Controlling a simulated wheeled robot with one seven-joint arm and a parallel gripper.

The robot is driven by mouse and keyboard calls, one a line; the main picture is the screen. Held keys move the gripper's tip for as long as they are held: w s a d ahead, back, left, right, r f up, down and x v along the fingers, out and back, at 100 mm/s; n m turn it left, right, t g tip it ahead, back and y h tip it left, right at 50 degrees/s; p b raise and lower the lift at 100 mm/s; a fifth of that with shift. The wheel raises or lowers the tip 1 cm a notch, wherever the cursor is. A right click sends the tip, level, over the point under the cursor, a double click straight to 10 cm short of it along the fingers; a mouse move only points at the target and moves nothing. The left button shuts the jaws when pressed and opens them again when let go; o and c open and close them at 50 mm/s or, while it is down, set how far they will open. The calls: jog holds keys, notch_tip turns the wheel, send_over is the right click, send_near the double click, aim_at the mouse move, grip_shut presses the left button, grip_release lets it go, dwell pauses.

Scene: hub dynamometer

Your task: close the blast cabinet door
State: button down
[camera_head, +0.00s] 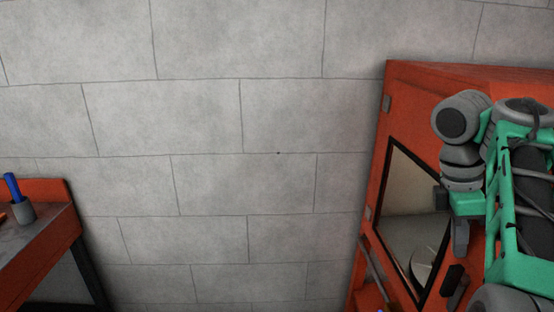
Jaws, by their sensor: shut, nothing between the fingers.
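The blast cabinet (480,72) is an orange box at the right side of the head view. Its orange door (408,108) has a dark-framed window (412,205) and grey hinges along its left edge. A dark handle (453,287) shows low near the door's right side. My arm covers the door's right part, so I cannot tell whether the door stands ajar or is flush. My gripper (460,240) points down in front of the door, beside the window's right edge and above the handle. It is shut and empty. I cannot tell whether it touches the door.
An orange and grey bench (50,238) stands at the lower left, with a grey cup (22,212) holding a blue-handled tool (12,187). A grey block wall (210,120) fills the back. The space between bench and cabinet looks clear.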

jog(key=shift+s+d+r, duration=0.1)
jog(key=shift+d+r, duration=0.1)
jog(key=shift+r, duration=0.2)
jog(key=s+a+p+v, duration=0.1)
jog(key=p+v, duration=0.8)
jog(key=v, duration=0.1)
jog(key=a+f+m+t+y, duration=0.1)
jog(key=a+f+m+y, duration=0.3)
jog(key=a+f, duration=0.6)
jog(key=s+a+f+m+t, duration=0.1)
jog(key=s+a+f+m, duration=0.1)
jog(key=f+m, duration=0.3)
jog(key=s+a+f+m+t+h, duration=0.1)
jog(key=a+f+m, duration=0.3)
jog(key=f, duration=0.4)
jog(key=shift+s+a+f+m+t, duration=0.15)
jog(key=shift+s+a+m+t, duration=0.2)
jog(key=shift+s+m+t, duration=0.2)
jog(key=c, duration=2.2)
grip_release()
